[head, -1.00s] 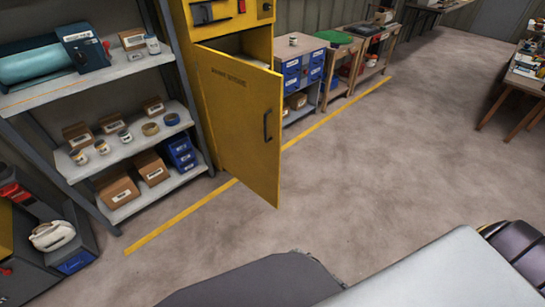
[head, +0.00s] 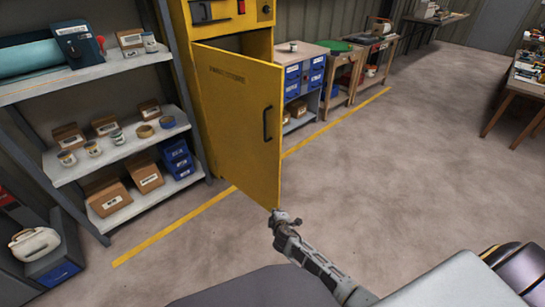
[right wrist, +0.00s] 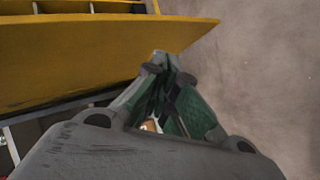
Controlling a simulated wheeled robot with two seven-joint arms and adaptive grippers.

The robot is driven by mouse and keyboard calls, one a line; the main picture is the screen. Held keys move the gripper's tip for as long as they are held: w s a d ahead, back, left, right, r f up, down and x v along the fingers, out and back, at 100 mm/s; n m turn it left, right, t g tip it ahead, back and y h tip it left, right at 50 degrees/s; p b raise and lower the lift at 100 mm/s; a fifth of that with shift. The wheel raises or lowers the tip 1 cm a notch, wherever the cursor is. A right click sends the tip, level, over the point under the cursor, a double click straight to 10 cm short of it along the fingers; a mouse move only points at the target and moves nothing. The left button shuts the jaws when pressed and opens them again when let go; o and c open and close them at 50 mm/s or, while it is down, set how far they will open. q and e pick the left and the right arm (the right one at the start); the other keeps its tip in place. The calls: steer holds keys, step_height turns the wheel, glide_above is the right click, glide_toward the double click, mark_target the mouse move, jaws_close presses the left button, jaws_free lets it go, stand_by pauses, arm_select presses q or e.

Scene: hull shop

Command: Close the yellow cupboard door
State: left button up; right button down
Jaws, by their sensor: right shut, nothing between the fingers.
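The yellow cupboard (head: 188,70) stands against the wall in the head view. Its yellow door (head: 232,130) hangs open, swung out toward me, with a dark upright handle (head: 267,124) near its free edge. My right gripper (head: 284,217) is by the door's lower free corner, shut and empty. In the right wrist view the shut fingertips (right wrist: 161,60) lie close to the edge of the door (right wrist: 80,62). I cannot tell whether they touch it. My left gripper is in neither view.
A grey shelf rack (head: 65,168) with boxes and jars stands left of the cupboard. A blue-drawer unit (head: 303,55) and wooden benches stand to its right. A yellow floor line (head: 175,228) passes under the door.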

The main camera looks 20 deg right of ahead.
arm_select(q)
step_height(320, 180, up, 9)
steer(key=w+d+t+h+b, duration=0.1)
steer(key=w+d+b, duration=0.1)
steer(key=b, duration=0.7)
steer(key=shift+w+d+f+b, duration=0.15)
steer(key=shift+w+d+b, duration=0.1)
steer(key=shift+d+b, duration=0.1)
arm_select(e)
steer(key=w+r+n+t+h, duration=0.1)
steer(key=w+r+t, duration=0.2)
steer(key=r, duration=0.6)
steer(key=w+a+r+n+t+h, duration=0.1)
steer(key=w+r+t, duration=0.2)
steer(key=r, duration=0.7)
steer(key=shift+w+a+r+h, duration=0.2)
steer(key=shift+w+h, duration=0.1)
steer(key=shift+w, duration=0.4)
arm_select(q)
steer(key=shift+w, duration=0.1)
